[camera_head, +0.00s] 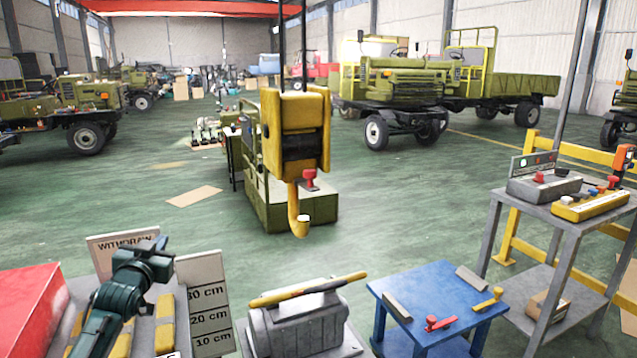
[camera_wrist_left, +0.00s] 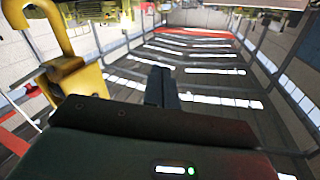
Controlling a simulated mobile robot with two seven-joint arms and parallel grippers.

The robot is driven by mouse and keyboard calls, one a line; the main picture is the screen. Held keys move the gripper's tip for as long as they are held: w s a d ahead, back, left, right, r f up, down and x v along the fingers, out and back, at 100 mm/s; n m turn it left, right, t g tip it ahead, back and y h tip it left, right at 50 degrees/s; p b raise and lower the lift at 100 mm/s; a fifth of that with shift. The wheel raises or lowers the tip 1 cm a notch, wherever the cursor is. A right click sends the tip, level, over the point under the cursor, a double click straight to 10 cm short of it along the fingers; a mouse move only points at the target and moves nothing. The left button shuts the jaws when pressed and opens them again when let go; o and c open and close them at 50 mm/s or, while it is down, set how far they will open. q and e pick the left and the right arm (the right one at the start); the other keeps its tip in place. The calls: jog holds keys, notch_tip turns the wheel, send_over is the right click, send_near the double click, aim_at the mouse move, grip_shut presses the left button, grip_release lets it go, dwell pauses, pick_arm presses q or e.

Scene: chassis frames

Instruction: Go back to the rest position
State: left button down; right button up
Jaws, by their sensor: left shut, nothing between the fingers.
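My left arm (camera_head: 92,330), dark green, comes in from the bottom left in the head view. My left gripper (camera_head: 158,246) is up in the air over the grey stand with the yellow blocks, in front of the WITHDRAW sign. In the left wrist view, the two dark fingers of my left gripper (camera_wrist_left: 162,84) are together with nothing between them. The wrist camera sees mostly the hall roof. My right gripper is in neither view.
A yellow crane hook (camera_head: 298,205) hangs in mid-air ahead; it also shows in the left wrist view (camera_wrist_left: 68,66). A height board (camera_head: 206,305), a grey motor-like casing (camera_head: 298,325), a blue table (camera_head: 432,290) and a grey control stand (camera_head: 565,215) stand close by. Open green floor lies beyond.

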pick_arm(q)
jog(key=s+d+f+m+g+h, duration=0.1)
jog(key=s+d+f+g, duration=0.1)
jog(key=s+d+f, duration=0.5)
jog(key=s+d+f+m+g+h, duration=0.15)
jog(key=s+d+f, duration=0.25)
jog(key=s+f, duration=0.65)
jog(key=s+d+f+g, duration=0.1)
jog(key=s+d+f, duration=0.2)
jog(key=s, duration=0.4)
jog(key=s+d+f+g+h, duration=0.1)
jog(key=s+d+f, duration=0.2)
jog(key=s, duration=0.5)
jog(key=s+d+f+n+g+h, duration=0.1)
jog(key=s+d+f, duration=0.2)
jog(key=s, duration=0.4)
jog(key=shift+s+d+f, duration=0.15)
jog(key=shift+d+f, duration=0.15)
jog(key=shift+d, duration=0.1)
jog(key=shift+g+h, duration=0.25)
